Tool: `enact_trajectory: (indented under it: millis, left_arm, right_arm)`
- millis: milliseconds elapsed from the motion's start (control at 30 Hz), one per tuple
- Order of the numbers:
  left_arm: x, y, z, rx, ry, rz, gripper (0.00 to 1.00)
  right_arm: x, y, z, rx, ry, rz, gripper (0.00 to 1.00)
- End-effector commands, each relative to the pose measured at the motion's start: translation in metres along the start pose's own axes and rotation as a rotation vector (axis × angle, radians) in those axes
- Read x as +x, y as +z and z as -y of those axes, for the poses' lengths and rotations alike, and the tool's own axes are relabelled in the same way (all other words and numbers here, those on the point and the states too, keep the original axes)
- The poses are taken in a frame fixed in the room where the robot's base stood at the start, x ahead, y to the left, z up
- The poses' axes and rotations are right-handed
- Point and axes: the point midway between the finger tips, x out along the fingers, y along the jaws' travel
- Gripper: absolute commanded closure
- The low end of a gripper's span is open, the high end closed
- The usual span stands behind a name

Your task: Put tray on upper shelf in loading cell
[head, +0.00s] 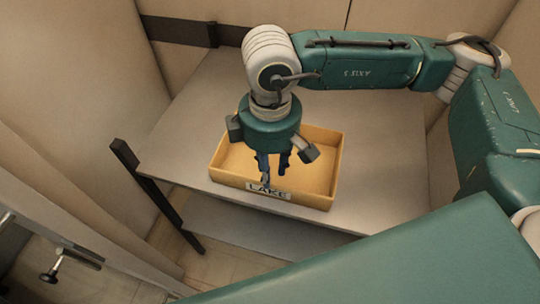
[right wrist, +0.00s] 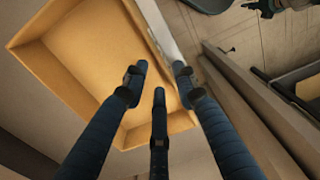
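The tray (head: 230,182) is a yellow-orange open box with a white label reading "LAKE" on its front wall. It rests flat on the upper shelf (head: 386,150) of a grey unit and looks empty. My right gripper (head: 275,178) hangs over the tray's front part, with its fingers pointing down near the front wall. In the right wrist view the fingers (right wrist: 157,82) are spread apart, with the tray (right wrist: 85,60) behind them and nothing visibly pinched. Whether a fingertip touches the rim is unclear. My left gripper is not in view.
A lower shelf (head: 258,226) shows beneath the upper one. A dark post (head: 158,195) stands at the unit's left front corner. Beige walls close in the back and sides. A door-like panel with a handle (head: 52,272) is at lower left. The upper shelf is bare around the tray.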

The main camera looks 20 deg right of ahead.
Motion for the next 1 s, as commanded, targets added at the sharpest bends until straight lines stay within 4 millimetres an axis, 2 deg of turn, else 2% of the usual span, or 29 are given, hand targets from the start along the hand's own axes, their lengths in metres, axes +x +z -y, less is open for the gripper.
enact_trajectory:
  millis: [33, 200, 400, 1000]
  left_arm:
    - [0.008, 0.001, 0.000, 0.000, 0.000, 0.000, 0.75]
    - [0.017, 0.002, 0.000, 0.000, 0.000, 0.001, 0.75]
    - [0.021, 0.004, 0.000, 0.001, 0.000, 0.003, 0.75]
    - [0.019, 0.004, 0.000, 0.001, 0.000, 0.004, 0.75]
  right_arm:
    - [-0.009, -0.002, -0.001, 0.000, 0.004, -0.006, 0.72]
    - [-0.042, -0.001, -0.001, 0.001, 0.003, -0.003, 0.72]
    - [-0.062, -0.001, 0.000, 0.000, -0.001, 0.000, 0.72]
    - [-0.067, 0.000, 0.000, 0.000, -0.001, 0.000, 0.72]
